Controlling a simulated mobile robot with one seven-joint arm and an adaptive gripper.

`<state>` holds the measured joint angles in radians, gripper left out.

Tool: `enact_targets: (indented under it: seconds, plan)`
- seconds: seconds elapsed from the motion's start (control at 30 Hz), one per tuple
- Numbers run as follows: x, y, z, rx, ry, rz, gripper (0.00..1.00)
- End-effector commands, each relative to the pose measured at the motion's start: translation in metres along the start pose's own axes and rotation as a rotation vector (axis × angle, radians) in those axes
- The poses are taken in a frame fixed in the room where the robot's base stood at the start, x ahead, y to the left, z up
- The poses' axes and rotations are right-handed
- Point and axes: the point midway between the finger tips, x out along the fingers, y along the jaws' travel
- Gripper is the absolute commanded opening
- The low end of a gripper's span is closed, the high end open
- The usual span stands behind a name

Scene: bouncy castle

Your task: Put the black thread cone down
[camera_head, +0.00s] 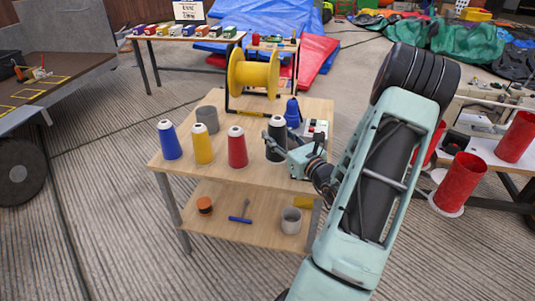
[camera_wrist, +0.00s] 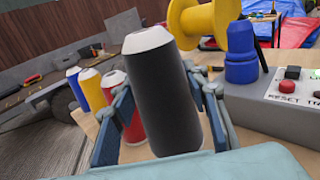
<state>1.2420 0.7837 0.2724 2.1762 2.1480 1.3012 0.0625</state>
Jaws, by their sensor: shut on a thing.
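The black thread cone (camera_head: 277,142) has a white top and stands near the right end of the wooden table's top (camera_head: 220,165). In the wrist view the cone (camera_wrist: 163,100) fills the middle, slightly tilted in the picture. My gripper (camera_head: 275,145) is shut on it, with one finger on each side (camera_wrist: 165,110).
Behind the cone are a yellow spool (camera_head: 253,72), a blue bottle-like item (camera_head: 293,112) and a grey control box with buttons (camera_wrist: 285,95). A grey cup (camera_head: 208,118) stands behind the yellow cone. The tabletop's front strip looks clear. Red cylinders (camera_head: 461,182) stand at right.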

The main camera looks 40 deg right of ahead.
Motion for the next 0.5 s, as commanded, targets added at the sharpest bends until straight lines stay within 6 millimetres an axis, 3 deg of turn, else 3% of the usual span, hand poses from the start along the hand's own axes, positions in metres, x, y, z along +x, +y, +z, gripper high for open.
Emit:
enact_targets:
  seconds: [0.1, 0.37, 0.5]
  plan:
    - [0.01, 0.008, -0.016, 0.0, -0.003, 0.002, 0.1]
    - [0.02, 0.017, -0.03, -0.001, -0.003, 0.003, 0.1]
    - [0.021, 0.017, -0.053, 0.001, -0.002, 0.0, 0.1]
